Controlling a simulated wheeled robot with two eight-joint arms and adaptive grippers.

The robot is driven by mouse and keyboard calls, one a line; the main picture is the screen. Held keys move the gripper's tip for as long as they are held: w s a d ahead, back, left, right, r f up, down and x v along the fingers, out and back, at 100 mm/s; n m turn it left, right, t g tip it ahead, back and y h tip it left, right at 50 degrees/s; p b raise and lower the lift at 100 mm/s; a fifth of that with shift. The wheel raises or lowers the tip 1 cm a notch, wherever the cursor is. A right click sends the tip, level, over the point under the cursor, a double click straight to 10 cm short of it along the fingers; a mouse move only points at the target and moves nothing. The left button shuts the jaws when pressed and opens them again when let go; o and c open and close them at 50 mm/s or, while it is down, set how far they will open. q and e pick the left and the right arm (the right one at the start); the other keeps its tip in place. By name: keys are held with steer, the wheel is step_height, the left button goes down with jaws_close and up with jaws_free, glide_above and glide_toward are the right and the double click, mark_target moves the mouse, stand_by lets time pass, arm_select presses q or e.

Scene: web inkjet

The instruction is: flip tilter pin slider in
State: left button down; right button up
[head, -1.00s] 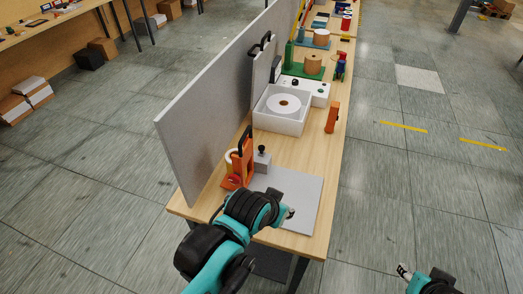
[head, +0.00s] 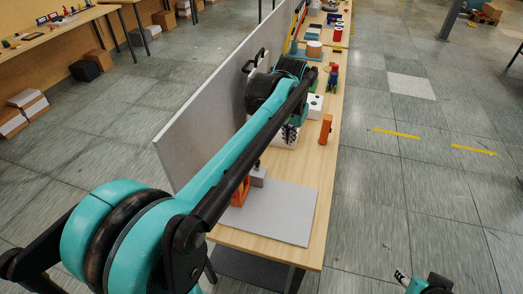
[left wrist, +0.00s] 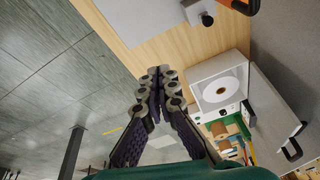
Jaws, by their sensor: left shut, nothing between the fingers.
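My left gripper (head: 290,134) is shut and empty, in front of the white box (head: 276,141). In the left wrist view its fingertips (left wrist: 160,73) meet above the table, left of the same open white box (left wrist: 219,92), which holds a white roll (left wrist: 220,90). The box's lid (left wrist: 278,108) stands raised, with a black handle. A grey block with a black knob (head: 258,178) stands behind the grey plate (head: 280,212); my arm partly hides it and the orange stand (head: 238,193). I cannot tell which part is the pin slider. My right gripper (head: 402,276) is at the bottom right; its jaw state is unclear.
A grey partition (head: 205,112) runs along the table's left edge. An orange upright piece (head: 326,130) stands near the right edge. Coloured fixtures line the far table. The plate's surface is clear, and the floor right of the table is open.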

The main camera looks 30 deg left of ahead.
mark_target(257, 164)
arm_select(q)
steer(key=w+a+g+p, duration=0.1)
steer(key=w+a+g, duration=0.1)
steer(key=w+a, duration=0.35)
steer(key=w+a+f+g+p, duration=0.3)
steer(key=w+a+f, duration=0.6)
steer(key=f, duration=0.3)
steer(key=shift+w+f+g+h+p, duration=0.2)
steer(key=shift+w+g+h+p, duration=0.15)
steer(key=shift+w+p, duration=0.2)
steer(key=s+f+b, duration=0.3)
steer(key=s+f, duration=0.3)
steer(key=f, duration=0.3)
steer(key=shift+s+a+f, duration=0.15)
steer(key=shift+s+f, duration=0.1)
steer(key=shift+f, duration=0.1)
